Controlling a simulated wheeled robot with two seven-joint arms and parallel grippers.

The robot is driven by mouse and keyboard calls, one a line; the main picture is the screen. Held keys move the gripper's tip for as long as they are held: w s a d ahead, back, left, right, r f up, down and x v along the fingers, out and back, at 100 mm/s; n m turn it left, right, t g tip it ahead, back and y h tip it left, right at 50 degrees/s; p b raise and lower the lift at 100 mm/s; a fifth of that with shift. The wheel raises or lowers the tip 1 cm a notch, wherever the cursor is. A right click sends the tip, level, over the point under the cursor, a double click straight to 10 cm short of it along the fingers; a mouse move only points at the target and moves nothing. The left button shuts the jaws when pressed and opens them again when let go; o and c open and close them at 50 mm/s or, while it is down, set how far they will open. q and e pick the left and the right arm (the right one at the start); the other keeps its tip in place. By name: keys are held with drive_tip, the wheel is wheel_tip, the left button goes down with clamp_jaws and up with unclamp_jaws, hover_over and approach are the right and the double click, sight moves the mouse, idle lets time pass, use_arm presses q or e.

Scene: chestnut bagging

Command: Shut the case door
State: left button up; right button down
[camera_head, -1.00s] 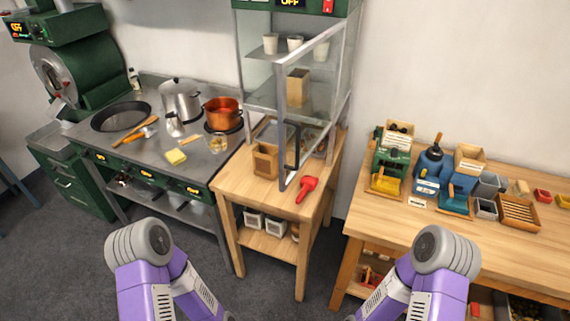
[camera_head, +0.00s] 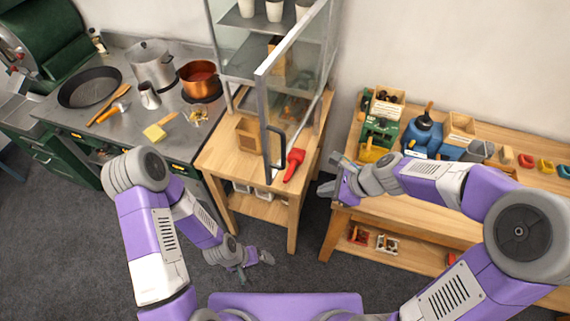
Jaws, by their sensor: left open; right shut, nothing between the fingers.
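The glass case (camera_head: 230,75) stands on a small wooden table at the back. Its framed glass door (camera_head: 263,110) is open and swings out toward me. A dark upright handle (camera_head: 285,146) is on the door near its free edge. My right gripper (camera_head: 329,186) is shut and empty, to the right of the door and apart from it, near the left end of the right-hand table. My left gripper (camera_head: 257,262) is open and empty, low in front of the small table and well below the door.
A red scoop (camera_head: 294,165) and a paper bag (camera_head: 249,134) lie close to the door's lower edge on the small table (camera_head: 222,164). A stove with pans (camera_head: 90,86) is at left. The right-hand table (camera_head: 349,215) holds bins and tools.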

wheel_tip(320, 180, up, 6)
drive_tip(key=m+y, duration=0.1)
drive_tip(key=m, duration=0.1)
drive_tip(key=w+a+f+b, duration=0.1)
drive_tip(key=w+a+f, duration=0.1)
drive_tip(key=a, duration=0.3)
drive_tip(key=w+a+f+b, duration=0.1)
drive_tip(key=w+a+f, duration=0.1)
drive_tip(key=a+f, duration=0.2)
drive_tip(key=shift+w+a+f+t, duration=0.2)
drive_tip(key=shift+w+a+t, duration=0.15)
drive_tip(key=shift+a, duration=0.7)
